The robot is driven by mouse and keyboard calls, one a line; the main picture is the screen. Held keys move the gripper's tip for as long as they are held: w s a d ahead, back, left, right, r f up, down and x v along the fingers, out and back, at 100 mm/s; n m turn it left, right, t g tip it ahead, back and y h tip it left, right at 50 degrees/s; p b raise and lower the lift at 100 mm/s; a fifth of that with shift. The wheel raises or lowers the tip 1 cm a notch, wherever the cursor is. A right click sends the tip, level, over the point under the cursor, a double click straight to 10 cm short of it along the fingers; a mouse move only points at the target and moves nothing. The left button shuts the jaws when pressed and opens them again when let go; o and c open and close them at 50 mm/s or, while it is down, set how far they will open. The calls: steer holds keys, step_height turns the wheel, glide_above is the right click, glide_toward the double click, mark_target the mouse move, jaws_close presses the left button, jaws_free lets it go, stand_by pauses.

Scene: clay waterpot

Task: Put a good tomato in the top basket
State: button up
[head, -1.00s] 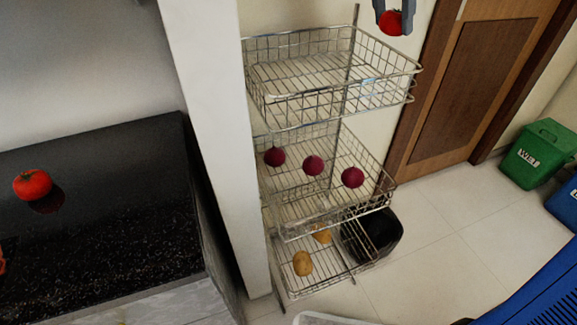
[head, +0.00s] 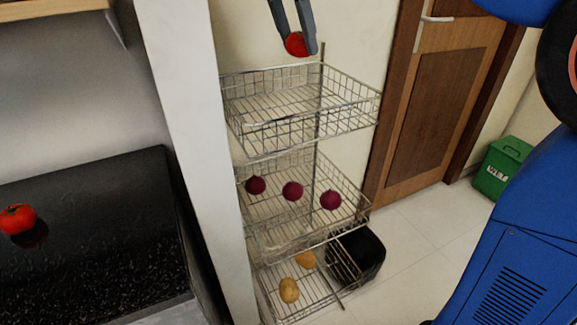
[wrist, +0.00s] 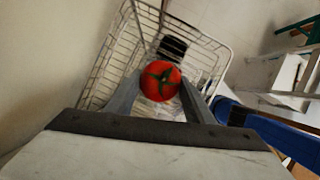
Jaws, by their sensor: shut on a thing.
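My gripper (head: 296,45) is shut on a red tomato (head: 296,43). The tomato shows its green stem between the fingers in the wrist view (wrist: 160,80). In the head view the gripper and tomato appear just above the back rim of the top basket (head: 300,104). The top basket is an empty wire basket. In the wrist view a wire basket (wrist: 112,62) lies beyond the held tomato. Another red tomato (head: 17,219) sits on the black counter at the left.
The bottom basket (head: 318,299) holds two potatoes (head: 289,290). A white wall edge (head: 185,150) stands left of the rack. A black bin (head: 362,252), wooden door (head: 440,100) and green bin (head: 500,168) are to the right.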

steer(key=shift+f, duration=1)
steer(key=o, duration=1.1)
steer(key=shift+o, duration=0.2)
steer(key=shift+d, duration=0.1)
steer(key=v, duration=1.2)
steer(key=shift+w+d, duration=0.1)
steer(key=shift+d, duration=0.05)
